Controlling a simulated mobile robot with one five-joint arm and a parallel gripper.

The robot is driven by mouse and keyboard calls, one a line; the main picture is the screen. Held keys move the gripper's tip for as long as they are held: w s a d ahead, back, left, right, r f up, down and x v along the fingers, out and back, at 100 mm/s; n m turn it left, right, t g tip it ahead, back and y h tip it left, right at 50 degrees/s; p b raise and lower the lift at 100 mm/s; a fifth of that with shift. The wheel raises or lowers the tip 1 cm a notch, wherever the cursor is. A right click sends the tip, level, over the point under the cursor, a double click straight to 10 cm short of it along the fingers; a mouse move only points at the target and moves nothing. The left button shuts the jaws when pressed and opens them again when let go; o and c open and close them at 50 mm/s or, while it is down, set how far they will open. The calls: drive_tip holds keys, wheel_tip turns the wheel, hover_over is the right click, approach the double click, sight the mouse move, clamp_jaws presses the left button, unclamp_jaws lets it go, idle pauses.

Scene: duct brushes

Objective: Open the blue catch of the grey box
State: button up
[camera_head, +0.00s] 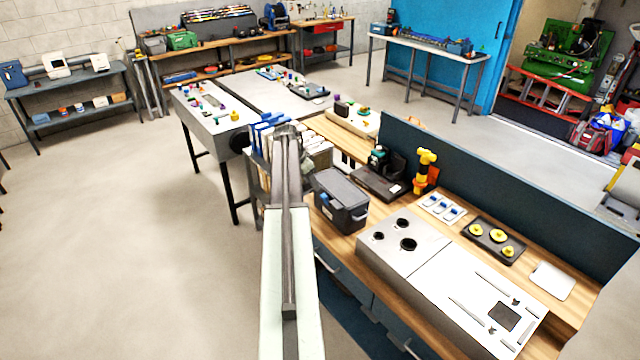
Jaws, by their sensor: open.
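The grey box (341,202) stands closed on the wooden workbench, with a dark grey lid. A small blue patch, which looks like its catch (324,199), shows on the side facing my arm. My arm reaches forward just left of the box. My gripper (287,130) is at the arm's far end, beyond and to the left of the box, apart from it. It is open; its fingers are small and hard to make out, and I see nothing held in it.
Several blue-topped items (264,124) stand close to my gripper. Right of the box are a grey panel with round holes (391,246), a dark machine (384,172) and a yellow-orange object (426,170). A blue-grey partition (500,190) runs behind the bench. Open floor (130,230) lies left.

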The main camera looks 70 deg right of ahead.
sight(322, 196)
drive_tip(key=b+x, duration=0.4)
drive_tip(key=x, duration=0.1)
drive_tip(key=b+x, duration=0.2)
drive_tip(key=b, duration=0.1)
drive_tip(key=shift+s+d+f, duration=0.1)
drive_tip(key=shift+s+d, duration=0.2)
drive_tip(key=shift+s, duration=0.15)
drive_tip(key=shift+s+d+f+b, duration=0.15)
drive_tip(key=shift+d+f+b, duration=0.05)
drive_tip(key=shift+f+b, duration=0.15)
drive_tip(key=shift+r, duration=0.1)
